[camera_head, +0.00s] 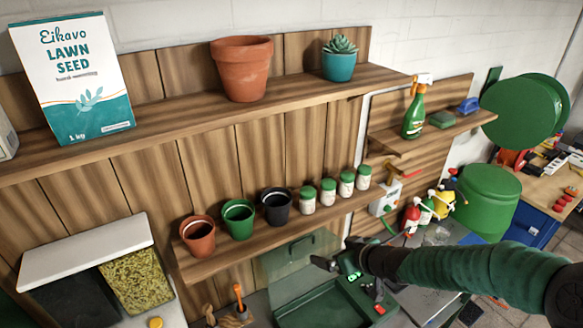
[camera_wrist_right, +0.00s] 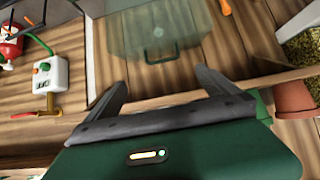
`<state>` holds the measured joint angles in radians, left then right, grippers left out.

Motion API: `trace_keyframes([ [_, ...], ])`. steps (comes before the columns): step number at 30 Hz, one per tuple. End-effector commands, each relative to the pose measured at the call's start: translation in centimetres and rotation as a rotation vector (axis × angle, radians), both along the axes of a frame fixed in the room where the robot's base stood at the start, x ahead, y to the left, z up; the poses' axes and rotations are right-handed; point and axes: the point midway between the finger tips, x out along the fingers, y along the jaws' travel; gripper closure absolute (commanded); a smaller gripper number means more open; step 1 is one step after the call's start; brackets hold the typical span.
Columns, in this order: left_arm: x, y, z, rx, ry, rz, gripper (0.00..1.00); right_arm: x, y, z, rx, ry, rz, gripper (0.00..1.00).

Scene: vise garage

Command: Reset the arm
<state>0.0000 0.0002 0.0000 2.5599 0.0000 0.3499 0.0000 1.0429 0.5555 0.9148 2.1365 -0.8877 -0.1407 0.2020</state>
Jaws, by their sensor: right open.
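My right arm (camera_head: 470,272) comes in from the right in the head view, in a green ribbed sleeve. My right gripper (camera_head: 348,278) is over the green case near the bottom middle. In the right wrist view its two dark fingers (camera_wrist_right: 165,82) stand wide apart with nothing between them. The green case (camera_head: 325,308) lies with its clear lid (camera_head: 297,255) raised, partly hidden by the gripper. The lid also shows beyond the fingers in the wrist view (camera_wrist_right: 155,32). My left gripper is not in view.
A wooden shelf holds small pots (camera_head: 239,219) and several green-lidded jars (camera_head: 328,190). The upper shelf holds a lawn seed box (camera_head: 75,80), a terracotta pot (camera_head: 241,68) and a succulent (camera_head: 339,60). A spray bottle (camera_head: 415,112) and green bin (camera_head: 487,200) stand to the right.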

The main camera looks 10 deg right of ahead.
Motion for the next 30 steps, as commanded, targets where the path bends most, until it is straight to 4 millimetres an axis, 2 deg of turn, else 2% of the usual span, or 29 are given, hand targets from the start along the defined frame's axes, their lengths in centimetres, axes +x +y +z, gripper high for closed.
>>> trace_keyframes([
  [2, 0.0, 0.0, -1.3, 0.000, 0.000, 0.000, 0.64, -0.9, 0.6, -2.4, -0.018, 0.040, -0.001, 0.01],
  [5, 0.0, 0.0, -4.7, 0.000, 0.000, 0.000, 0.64, -3.9, 1.5, -8.5, -0.082, 0.167, -0.022, 0.01],
  [6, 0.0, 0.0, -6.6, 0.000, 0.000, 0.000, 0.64, -5.9, 1.6, -11.6, -0.117, 0.236, -0.044, 0.01],
  [9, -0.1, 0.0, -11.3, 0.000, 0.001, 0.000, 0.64, -11.8, 1.5, -17.8, -0.194, 0.404, -0.134, 0.01],
  [12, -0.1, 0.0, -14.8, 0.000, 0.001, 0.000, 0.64, -17.1, 1.6, -21.2, -0.204, 0.524, -0.229, 0.01],
  [15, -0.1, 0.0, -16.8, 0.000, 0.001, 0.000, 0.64, -20.9, 2.3, -22.9, -0.164, 0.600, -0.290, 0.01],
  [18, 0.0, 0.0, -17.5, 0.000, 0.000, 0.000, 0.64, -22.9, 3.0, -23.3, -0.125, 0.643, -0.322, 0.01],
  [21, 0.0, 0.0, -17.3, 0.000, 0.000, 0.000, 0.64, -23.5, 3.2, -23.2, -0.110, 0.659, -0.331, 0.01],
  [30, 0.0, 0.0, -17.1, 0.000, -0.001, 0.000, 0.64, -23.4, 3.2, -23.0, -0.112, 0.658, -0.333, 0.01],
])
